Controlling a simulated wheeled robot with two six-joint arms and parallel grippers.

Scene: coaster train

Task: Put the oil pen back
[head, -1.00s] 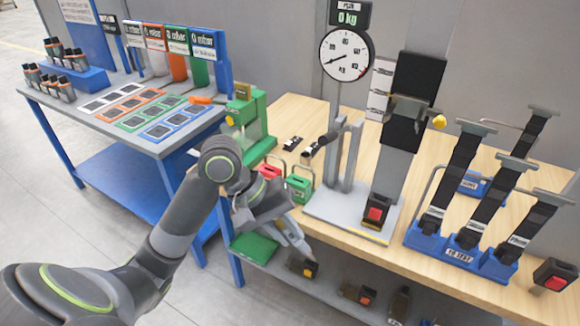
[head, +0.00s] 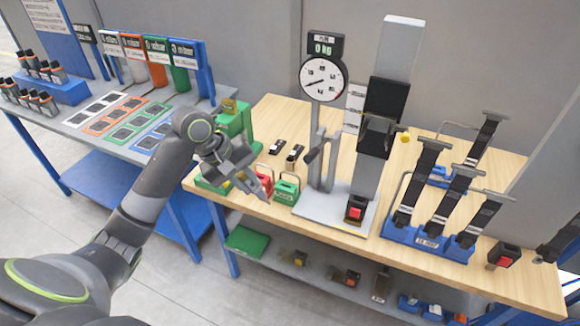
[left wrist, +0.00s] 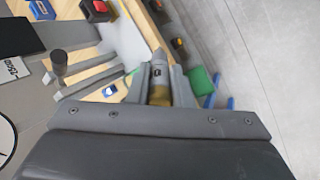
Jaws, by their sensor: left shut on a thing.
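The oil pen (left wrist: 158,75), a grey-tipped thing with a dull yellow body, is between the two fingers in the left wrist view. My left gripper (left wrist: 160,85) is shut on it. In the head view my left gripper (head: 256,184) is over the left front part of the wooden table (head: 330,243), close to a red box (head: 264,184) and a green box (head: 286,190). The fingers largely hide the pen there. I cannot tell which holder is the pen's place. My right gripper is not in view.
A green stand (head: 233,117) is behind the gripper. A dial scale (head: 322,80) and a tall strap post (head: 372,150) stand to the right. A blue rack (head: 428,240) holds black straps. Bare wood lies between them. A lower shelf (head: 330,285) holds small parts.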

